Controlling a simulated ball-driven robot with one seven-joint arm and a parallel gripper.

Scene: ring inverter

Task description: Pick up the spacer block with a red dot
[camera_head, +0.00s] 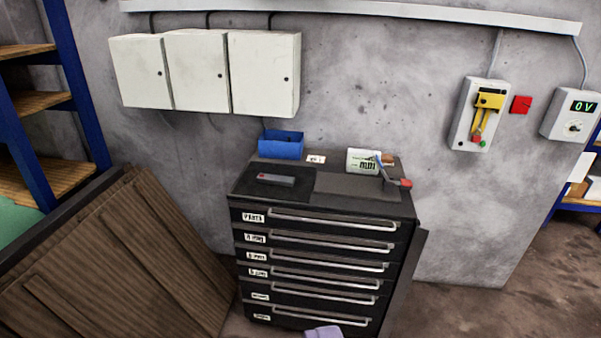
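A small grey block (275,180) with a reddish spot at its left end lies on the dark mat on the left part of the black drawer cabinet's top (335,204). It looks like the spacer block, but it is small in the picture and the spot is hard to make out. Nothing covers it.
A blue bin (281,145), a white tub (362,161) and a red-ended tool (404,183) are on the cabinet. A brown wooden crate (128,260) stands close at left. White wall boxes (204,73) hang above. Bare floor (470,315) lies at right.

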